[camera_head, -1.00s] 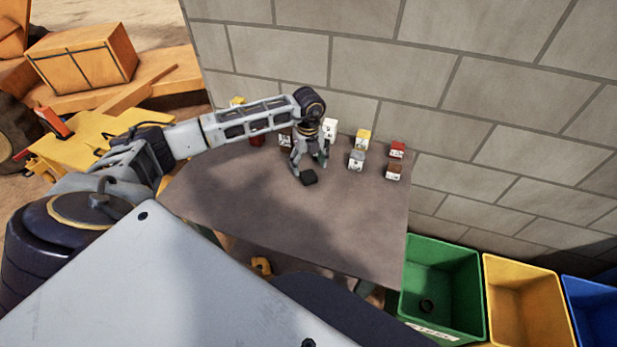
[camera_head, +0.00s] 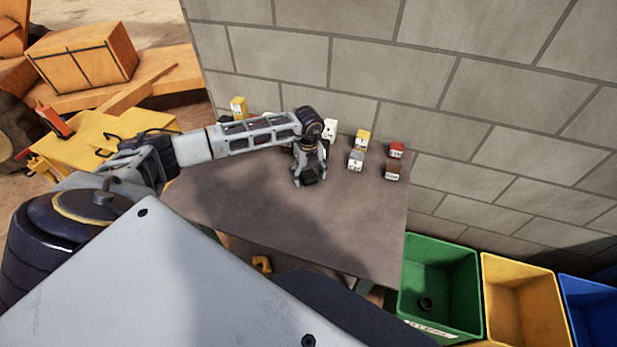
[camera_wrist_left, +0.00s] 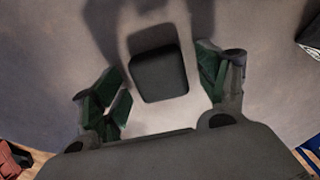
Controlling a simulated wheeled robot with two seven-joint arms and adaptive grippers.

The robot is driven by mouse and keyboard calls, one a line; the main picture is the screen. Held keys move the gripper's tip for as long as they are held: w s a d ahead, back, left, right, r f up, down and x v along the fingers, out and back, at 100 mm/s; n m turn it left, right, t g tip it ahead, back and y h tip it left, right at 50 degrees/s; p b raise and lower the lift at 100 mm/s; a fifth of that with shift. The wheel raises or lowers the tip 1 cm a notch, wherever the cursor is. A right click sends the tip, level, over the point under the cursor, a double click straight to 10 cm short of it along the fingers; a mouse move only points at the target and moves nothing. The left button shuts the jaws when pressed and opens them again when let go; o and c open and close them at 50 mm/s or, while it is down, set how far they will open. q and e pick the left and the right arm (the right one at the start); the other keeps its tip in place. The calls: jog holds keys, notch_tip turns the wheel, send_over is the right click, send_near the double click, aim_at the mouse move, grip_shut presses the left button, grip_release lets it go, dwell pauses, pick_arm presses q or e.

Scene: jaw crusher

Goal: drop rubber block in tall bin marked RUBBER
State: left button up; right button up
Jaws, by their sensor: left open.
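A black block (camera_head: 309,175), which looks like the rubber block, lies on the grey-brown table (camera_head: 290,225). My left gripper (camera_head: 310,181) is over it, pointing down, with its fingers apart. In the left wrist view the block (camera_wrist_left: 159,73) shows between the two open green-padded fingers, with gaps on both sides. At lower right of the head view stand a green bin (camera_head: 440,268), a yellow bin (camera_head: 520,290) and a blue bin (camera_head: 590,310). The green bin has a white label I cannot read and a dark round thing inside. My right gripper is out of view.
Small labelled blocks stand along the table's back: white (camera_head: 330,129), yellow (camera_head: 362,138), grey (camera_head: 356,160), red (camera_head: 396,149) and brown (camera_head: 392,170). Another yellow one (camera_head: 238,107) is at left. A block wall (camera_head: 470,100) rises behind. The front of the table is clear.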

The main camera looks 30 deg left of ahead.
aim_at(309, 175)
pick_arm(q)
jog(key=c, duration=1.3)
jog(key=shift+o, duration=0.2)
jog(key=shift+r, duration=0.1)
notch_tip(309, 175, up, 10)
jog(key=b, duration=0.1)
